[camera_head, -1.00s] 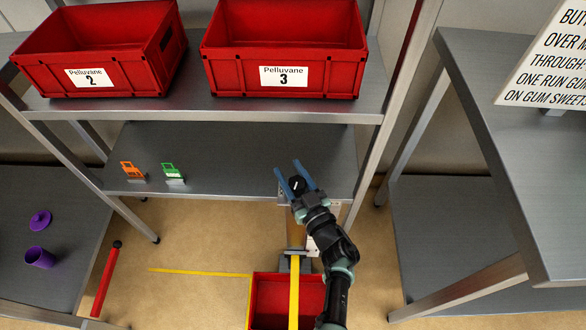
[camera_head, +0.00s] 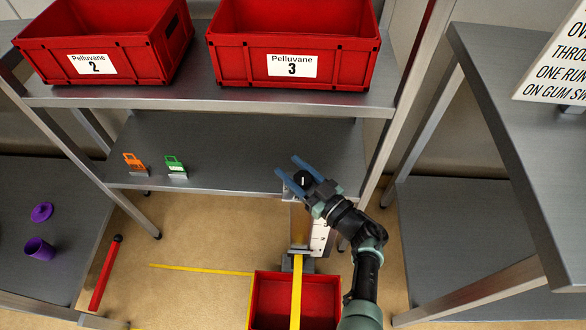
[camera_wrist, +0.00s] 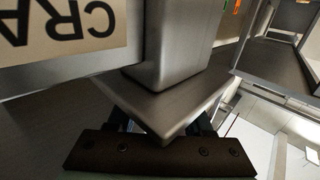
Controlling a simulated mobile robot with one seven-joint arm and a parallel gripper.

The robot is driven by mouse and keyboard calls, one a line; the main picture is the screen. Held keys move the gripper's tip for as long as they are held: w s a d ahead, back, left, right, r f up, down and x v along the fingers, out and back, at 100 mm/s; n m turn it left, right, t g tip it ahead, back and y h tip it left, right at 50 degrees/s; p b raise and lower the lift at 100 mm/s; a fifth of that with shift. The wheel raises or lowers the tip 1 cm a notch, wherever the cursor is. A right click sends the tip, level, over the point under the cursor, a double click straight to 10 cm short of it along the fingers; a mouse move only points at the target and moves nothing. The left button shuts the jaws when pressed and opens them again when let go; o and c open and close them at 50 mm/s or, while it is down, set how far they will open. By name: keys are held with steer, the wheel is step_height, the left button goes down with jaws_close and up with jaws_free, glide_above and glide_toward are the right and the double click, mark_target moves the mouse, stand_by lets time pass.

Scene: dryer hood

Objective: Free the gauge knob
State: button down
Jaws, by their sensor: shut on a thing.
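The gauge knob (camera_head: 302,179) is a round black knob with a white mark, at the top of an upright gauge with a scale plate (camera_head: 319,237). My gripper (camera_head: 287,165) has its two blue fingers on either side of the knob and is shut on it. The fingertips reach past the knob toward the shelf. In the wrist view a grey metal block (camera_wrist: 165,50) and a flat metal plate (camera_wrist: 165,100) hide most of my fingers, and the knob is not visible there.
A red bin (camera_head: 293,298) stands below the gauge, with a yellow strip (camera_head: 297,285) over it. Orange (camera_head: 134,163) and green (camera_head: 176,165) tags stand on the lower shelf (camera_head: 235,150). A steel table (camera_head: 520,120) is at right. A red rod (camera_head: 106,272) lies at left.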

steer(key=shift+c, duration=1.5)
jaws_free()
steer(key=shift+d, duration=0.1)
steer(key=shift+s+d+r, duration=0.1)
steer(key=shift+s+d, duration=0.25)
steer(key=shift+d, duration=0.05)
steer(key=p+v, duration=0.3)
steer(key=v, duration=0.9)
